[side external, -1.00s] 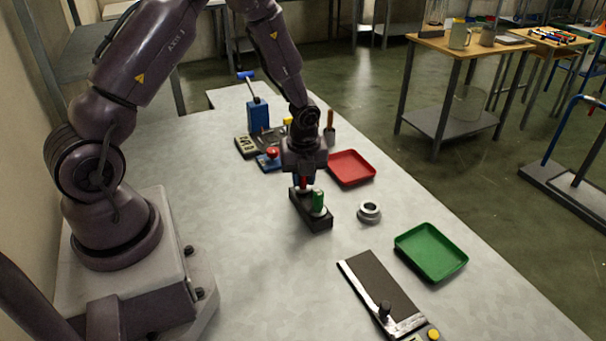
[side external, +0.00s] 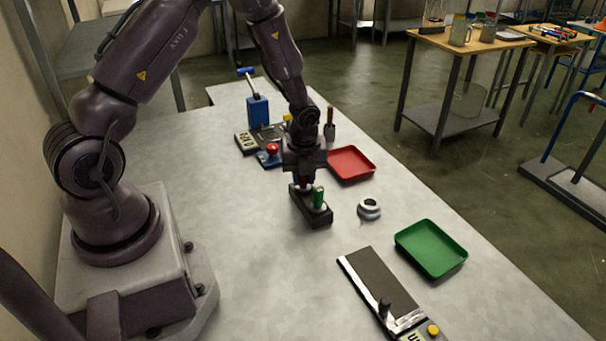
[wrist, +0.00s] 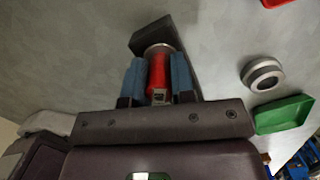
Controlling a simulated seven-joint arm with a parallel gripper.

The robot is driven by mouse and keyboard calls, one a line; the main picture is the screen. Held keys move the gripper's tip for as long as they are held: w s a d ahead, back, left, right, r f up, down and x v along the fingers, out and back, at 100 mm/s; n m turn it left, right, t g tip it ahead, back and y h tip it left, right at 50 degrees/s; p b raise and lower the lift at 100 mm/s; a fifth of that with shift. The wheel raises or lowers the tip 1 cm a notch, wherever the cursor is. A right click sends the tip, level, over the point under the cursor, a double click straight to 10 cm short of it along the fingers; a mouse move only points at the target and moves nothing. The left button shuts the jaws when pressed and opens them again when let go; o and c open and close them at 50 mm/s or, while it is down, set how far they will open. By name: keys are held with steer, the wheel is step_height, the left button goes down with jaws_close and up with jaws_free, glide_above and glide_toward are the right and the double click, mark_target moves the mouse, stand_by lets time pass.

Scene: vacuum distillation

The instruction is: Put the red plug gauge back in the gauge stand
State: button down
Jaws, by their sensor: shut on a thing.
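The red plug gauge (wrist: 158,72) is gripped by its red handle between the two blue fingertips of my gripper (wrist: 158,80). Only a little red shows below my gripper in the side view (side external: 303,183). The dark gauge stand (side external: 317,221) lies directly below, and its dark block also shows in the wrist view (wrist: 150,36). The gauge's metal end meets the stand in the wrist view; how deep it sits in a hole is hidden. A green-handled gauge (side external: 318,196) stands upright in the stand's near end, close beside my gripper.
A metal ring (side external: 369,207) lies right of the stand. A red tray (side external: 351,165) is behind it and a green tray (side external: 431,248) is nearer right. A dark plate with a metal edge (side external: 381,288) lies in front. A blue block device (side external: 258,112) stands behind. The table left of the stand is clear.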

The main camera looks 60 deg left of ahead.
steer(key=shift+c, duration=1.6)
jaws_free()
steer(key=shift+r, duration=3.5)
